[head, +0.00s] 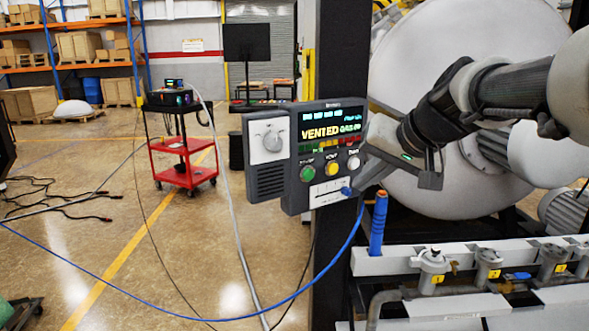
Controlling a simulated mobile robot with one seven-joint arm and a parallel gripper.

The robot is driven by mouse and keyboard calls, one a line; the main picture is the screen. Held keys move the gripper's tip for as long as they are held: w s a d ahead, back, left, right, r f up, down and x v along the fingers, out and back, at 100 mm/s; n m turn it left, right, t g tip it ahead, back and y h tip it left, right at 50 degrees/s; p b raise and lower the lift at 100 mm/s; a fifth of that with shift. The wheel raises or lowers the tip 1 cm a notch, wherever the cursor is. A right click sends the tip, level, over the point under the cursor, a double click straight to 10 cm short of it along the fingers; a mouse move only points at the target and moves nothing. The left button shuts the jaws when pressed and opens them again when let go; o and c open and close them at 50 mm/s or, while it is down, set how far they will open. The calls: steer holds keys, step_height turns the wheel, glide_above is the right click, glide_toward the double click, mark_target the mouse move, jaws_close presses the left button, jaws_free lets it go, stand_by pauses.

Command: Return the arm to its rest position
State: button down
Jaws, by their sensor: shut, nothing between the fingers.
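My gripper (366,178) is at the end of my arm, which reaches in from the right edge. It is shut, with nothing seen between its fingers. Its tips are close to the lower right of the control panel (297,172), near a blue cable plug (347,191); I cannot tell whether they touch. The panel's screen (330,125) reads "VENTED". Below the screen are a green button (307,173), a yellow button (330,168) and a white button (353,163). A round knob (271,139) is on the panel's left part.
The large furnace vessel (410,65) stands behind my arm. A manifold with valves (432,262) and a blue upright handle (379,222) lie below it. A blue cable (215,318) hangs from the panel. A red cart (186,160) stands on open floor, with loose cables (45,190) farther left.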

steer(key=s+a+f+n+g+h+p, duration=0.1)
steer(key=s+p, duration=1)
steer(key=s, duration=1.2)
steer(key=n+g+h, duration=0.1)
steer(key=h, duration=0.1)
steer(key=shift+n+h, duration=0.3)
steer(key=shift+s, duration=0.1)
